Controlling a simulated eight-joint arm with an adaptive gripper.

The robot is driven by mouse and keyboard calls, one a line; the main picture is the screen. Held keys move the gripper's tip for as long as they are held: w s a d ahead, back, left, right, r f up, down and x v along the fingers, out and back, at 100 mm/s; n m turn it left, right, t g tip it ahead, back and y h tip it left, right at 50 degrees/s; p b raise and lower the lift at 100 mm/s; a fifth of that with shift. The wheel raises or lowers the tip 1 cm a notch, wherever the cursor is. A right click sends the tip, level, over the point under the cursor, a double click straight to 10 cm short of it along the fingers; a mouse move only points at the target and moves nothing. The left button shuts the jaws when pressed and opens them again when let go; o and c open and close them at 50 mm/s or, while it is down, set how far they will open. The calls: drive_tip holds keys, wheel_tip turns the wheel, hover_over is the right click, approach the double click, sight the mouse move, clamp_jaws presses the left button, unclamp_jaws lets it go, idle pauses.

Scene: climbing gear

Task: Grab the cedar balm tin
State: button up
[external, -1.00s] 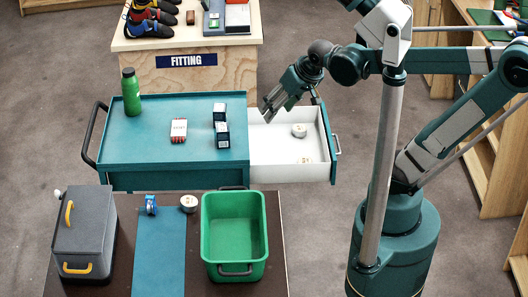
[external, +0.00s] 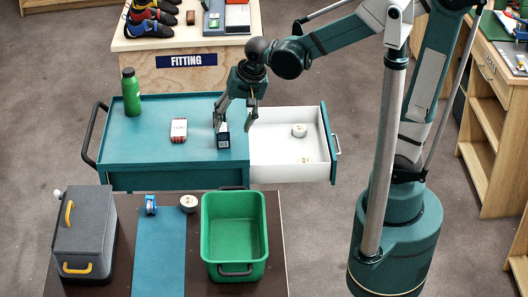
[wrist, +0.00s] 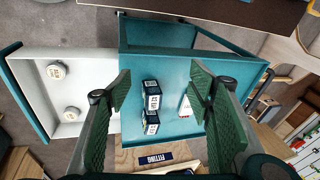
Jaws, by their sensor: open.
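Several round pale tins are in view, and I cannot read which is cedar balm. One tin (external: 299,130) lies toward the back of the open white drawer. Another tin (external: 306,161) lies at its front edge, partly hidden by the wall. Both show in the wrist view, as an upper tin (wrist: 56,71) and a lower tin (wrist: 72,114). A third round tin (external: 189,203) sits on the dark table in front. My gripper (external: 235,125) is open, pointing down above the teal cart top, left of the drawer. Its fingers partly hide the dark boxes.
Two dark blue boxes, an upper one (wrist: 151,90) and a lower one (wrist: 150,122), stand between my fingers in the wrist view. A red-and-white pack (external: 179,130) and green bottle (external: 131,91) are farther left on the cart. A green bin (external: 208,245) and grey case (external: 85,235) stand in front.

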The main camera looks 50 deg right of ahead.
drive_tip(key=w+a+f+m+g+p, duration=0.25)
drive_tip(key=a+f+m, duration=0.2)
drive_tip(key=a, duration=0.65)
drive_tip(key=m+h+p, duration=0.1)
drive_tip(key=m+p, duration=0.1)
drive_tip(key=p, duration=0.1)
approach(188, 202)
drive_tip(key=shift+w+d+f+g, duration=0.25)
drive_tip(key=shift+w+d+f, duration=0.15)
drive_tip(key=shift+w+d, duration=0.2)
drive_tip(key=shift+s+a+f+m, duration=0.15)
drive_tip(key=shift+a+f+m, duration=0.1)
drive_tip(key=shift+a+f, duration=0.2)
drive_tip(key=shift+s+a+f, duration=0.1)
drive_tip(key=shift+a, duration=0.1)
drive_tip(key=shift+f, duration=1.3)
drive_tip(key=shift+f, duration=0.15)
